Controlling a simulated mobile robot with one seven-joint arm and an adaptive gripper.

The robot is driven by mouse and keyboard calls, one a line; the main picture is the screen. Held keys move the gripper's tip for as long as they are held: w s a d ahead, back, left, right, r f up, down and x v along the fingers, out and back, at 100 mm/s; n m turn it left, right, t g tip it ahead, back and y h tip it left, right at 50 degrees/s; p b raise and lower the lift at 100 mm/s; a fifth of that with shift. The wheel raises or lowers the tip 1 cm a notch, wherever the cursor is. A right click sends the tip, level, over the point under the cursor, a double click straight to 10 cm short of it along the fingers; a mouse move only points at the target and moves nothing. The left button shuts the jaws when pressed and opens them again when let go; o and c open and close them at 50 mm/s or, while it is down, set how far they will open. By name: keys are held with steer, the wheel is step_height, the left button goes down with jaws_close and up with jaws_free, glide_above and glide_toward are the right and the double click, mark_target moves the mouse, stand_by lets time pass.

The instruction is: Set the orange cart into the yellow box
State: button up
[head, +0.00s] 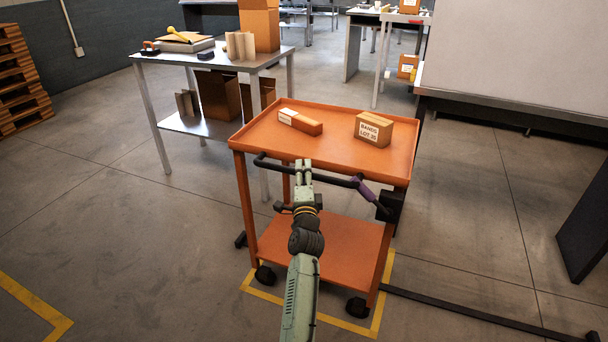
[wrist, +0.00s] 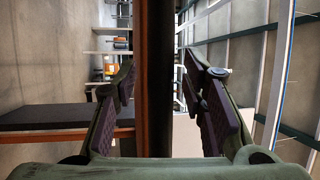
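The orange cart (head: 340,245) stands upright, with a dark handle bar (head: 335,180) along its near side. A yellow floor outline (head: 300,308) shows around the cart's near feet; its near edge and right side are visible, and the cart hides much of the rest. The two near wheels stand close inside the near line. My gripper (head: 303,168) is at the handle, left of the bar's middle. In the wrist view my gripper (wrist: 163,95) is open, its fingers apart on either side of a dark bar (wrist: 160,60) and an orange edge, with gaps showing.
An orange-and-white box (head: 300,122) and a "BANDS" box (head: 373,129) lie on the cart's top. A metal table (head: 215,62) stands behind left. A dark bar (head: 470,312) lies on the floor at right. Another yellow line (head: 38,306) is at lower left. Open floor lies left.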

steer(key=shift+s, duration=0.1)
steer(key=v, duration=1.1)
steer(key=shift+s, duration=0.4)
steer(key=shift+f, duration=0.1)
